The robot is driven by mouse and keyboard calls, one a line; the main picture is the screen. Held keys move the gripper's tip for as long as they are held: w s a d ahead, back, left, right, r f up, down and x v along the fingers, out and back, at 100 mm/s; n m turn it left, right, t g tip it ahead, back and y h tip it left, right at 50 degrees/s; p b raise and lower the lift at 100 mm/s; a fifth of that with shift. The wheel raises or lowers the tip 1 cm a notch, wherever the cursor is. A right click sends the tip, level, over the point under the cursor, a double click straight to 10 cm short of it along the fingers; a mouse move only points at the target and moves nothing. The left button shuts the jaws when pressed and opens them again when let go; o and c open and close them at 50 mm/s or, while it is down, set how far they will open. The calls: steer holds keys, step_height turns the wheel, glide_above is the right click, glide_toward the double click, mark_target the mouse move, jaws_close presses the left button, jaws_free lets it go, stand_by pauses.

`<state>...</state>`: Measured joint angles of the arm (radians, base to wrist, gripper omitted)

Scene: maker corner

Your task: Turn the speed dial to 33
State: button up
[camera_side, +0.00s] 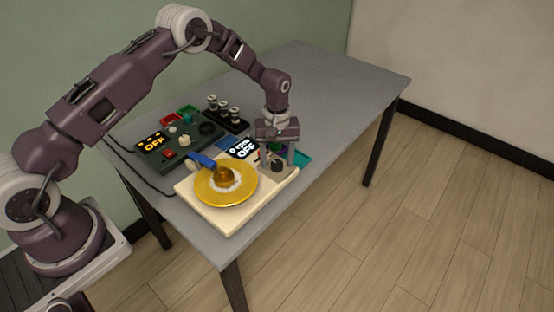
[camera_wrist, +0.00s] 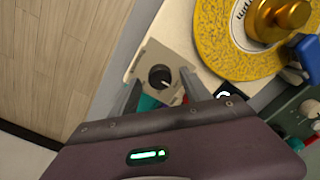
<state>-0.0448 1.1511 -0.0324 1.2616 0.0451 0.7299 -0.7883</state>
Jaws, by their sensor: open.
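The turntable (camera_side: 233,218) is a cream box with a yellow platter (camera_side: 211,193). Its speed dial is a small black knob (camera_side: 277,165) on the right part of the deck, and it also shows in the wrist view as a round black knob (camera_wrist: 160,77) with a light pointer mark. A display behind it (camera_side: 244,150) reads "0 rpm OFF". My gripper (camera_side: 279,155) is above the dial end of the deck, open and empty. In the wrist view its fingers (camera_wrist: 158,92) stand apart on either side of the dial; I cannot tell whether they touch it.
A dark green control box (camera_side: 178,142) with an "OFF" display stands behind the turntable. A rack of several jars (camera_side: 225,113), red and green trays, and a teal item (camera_side: 302,158) are nearby. The blue tonearm part (camera_side: 202,160) is beside the platter. The table's far right is clear.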

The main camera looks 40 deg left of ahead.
steer(key=shift+f, duration=0.35)
jaws_close()
